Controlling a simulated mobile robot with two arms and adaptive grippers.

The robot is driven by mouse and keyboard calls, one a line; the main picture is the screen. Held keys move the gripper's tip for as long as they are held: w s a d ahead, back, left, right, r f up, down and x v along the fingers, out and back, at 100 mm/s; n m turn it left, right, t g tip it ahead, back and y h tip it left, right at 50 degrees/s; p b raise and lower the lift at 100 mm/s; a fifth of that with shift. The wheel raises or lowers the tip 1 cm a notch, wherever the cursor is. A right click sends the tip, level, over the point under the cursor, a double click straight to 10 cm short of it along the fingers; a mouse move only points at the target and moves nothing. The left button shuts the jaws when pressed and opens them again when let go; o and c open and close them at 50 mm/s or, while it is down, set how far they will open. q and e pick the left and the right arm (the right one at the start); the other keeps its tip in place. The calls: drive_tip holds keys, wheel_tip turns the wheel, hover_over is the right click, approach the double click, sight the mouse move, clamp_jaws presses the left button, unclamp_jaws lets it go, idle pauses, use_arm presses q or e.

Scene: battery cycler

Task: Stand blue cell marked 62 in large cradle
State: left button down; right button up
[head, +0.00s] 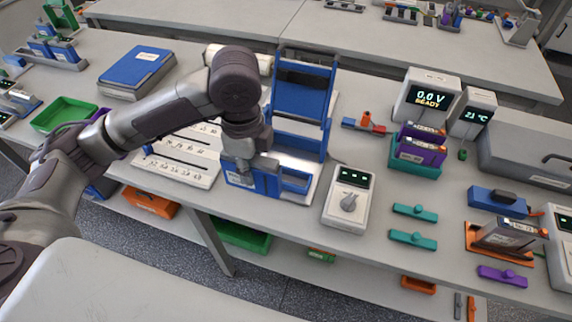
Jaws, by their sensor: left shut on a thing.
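My left gripper (241,163) reaches down at the front left of a blue frame with a tall upright back (300,98), on a pale base. It is shut on a blue block with a pale label (238,180), which looks like the blue cell; its number is too small to read. The block is partly hidden by my fingers, and I cannot tell whether it touches the frame. I cannot tell for sure which holder is the large cradle. An orange cradle (474,240) at the right holds a grey cell (507,235). My right gripper is out of view.
A teal rack (414,168) holds purple cells. A grey meter with a knob (348,197) stands right of the blue frame. A numbered white tray (180,165) lies to its left, a green tray (64,115) farther left. Teal handled pieces (413,239) lie near the front edge.

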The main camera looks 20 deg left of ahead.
use_arm(q)
drive_tip(key=w+d+f+p, duration=0.1)
drive_tip(key=w+f, duration=0.2)
drive_tip(key=w+d+f+p, duration=0.1)
drive_tip(key=w+f, duration=0.2)
drive_tip(key=w, duration=0.1)
drive_tip(key=w+d+f+p, duration=0.1)
drive_tip(key=w+f, duration=0.2)
drive_tip(key=f, duration=0.1)
drive_tip(key=shift+w+d, duration=0.2)
drive_tip(key=shift+w, duration=0.05)
drive_tip(key=shift+f, duration=0.3)
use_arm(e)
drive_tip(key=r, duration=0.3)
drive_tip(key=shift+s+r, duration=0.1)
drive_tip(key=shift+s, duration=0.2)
use_arm(q)
drive_tip(key=c, duration=0.9)
unclamp_jaws()
drive_tip(key=shift+f, duration=0.1)
drive_tip(key=shift+c, duration=0.2)
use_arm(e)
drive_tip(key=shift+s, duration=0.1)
